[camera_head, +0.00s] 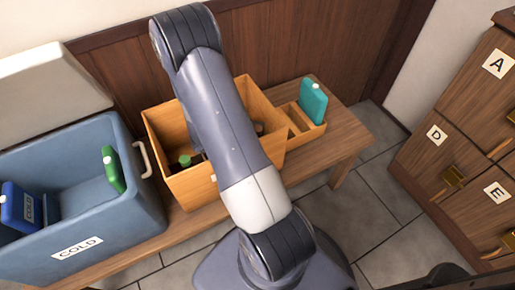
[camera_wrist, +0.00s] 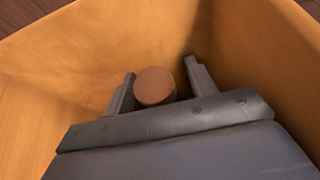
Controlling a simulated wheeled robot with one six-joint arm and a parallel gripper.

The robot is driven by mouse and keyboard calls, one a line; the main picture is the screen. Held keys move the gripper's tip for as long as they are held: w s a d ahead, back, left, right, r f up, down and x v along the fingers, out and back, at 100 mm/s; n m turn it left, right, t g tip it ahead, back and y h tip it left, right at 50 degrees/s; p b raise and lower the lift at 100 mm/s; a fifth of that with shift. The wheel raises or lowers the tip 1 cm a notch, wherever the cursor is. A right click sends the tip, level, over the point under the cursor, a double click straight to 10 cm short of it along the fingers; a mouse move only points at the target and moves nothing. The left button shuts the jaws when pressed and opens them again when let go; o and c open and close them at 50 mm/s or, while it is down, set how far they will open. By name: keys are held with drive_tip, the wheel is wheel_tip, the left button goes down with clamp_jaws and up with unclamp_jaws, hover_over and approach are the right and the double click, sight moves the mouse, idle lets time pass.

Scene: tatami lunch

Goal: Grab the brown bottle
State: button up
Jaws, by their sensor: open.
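The brown bottle (camera_wrist: 154,86) shows in the wrist view as a round brown top, seen end-on near the bottom of a wooden box (camera_wrist: 265,50). My gripper (camera_wrist: 160,78) reaches down into this box. Its two fingers are apart, one on each side of the bottle. The left finger looks close to the bottle, and a small gap shows on the right; I cannot tell if either touches. In the head view my arm covers the middle of the wooden box (camera_head: 172,190) and hides the gripper. A small dark brown shape in the box, right of my arm, cannot be clearly identified.
A green-topped item (camera_head: 185,160) stands in the box left of my arm. A blue cooler (camera_head: 130,225) at left holds a green bottle (camera_head: 113,168) and a blue bottle (camera_head: 12,205). A small wooden tray (camera_head: 312,137) with a teal bottle (camera_head: 313,101) is at right. Lettered drawers (camera_head: 450,130) stand far right.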

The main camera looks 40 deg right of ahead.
clamp_jaws()
idle(0.5)
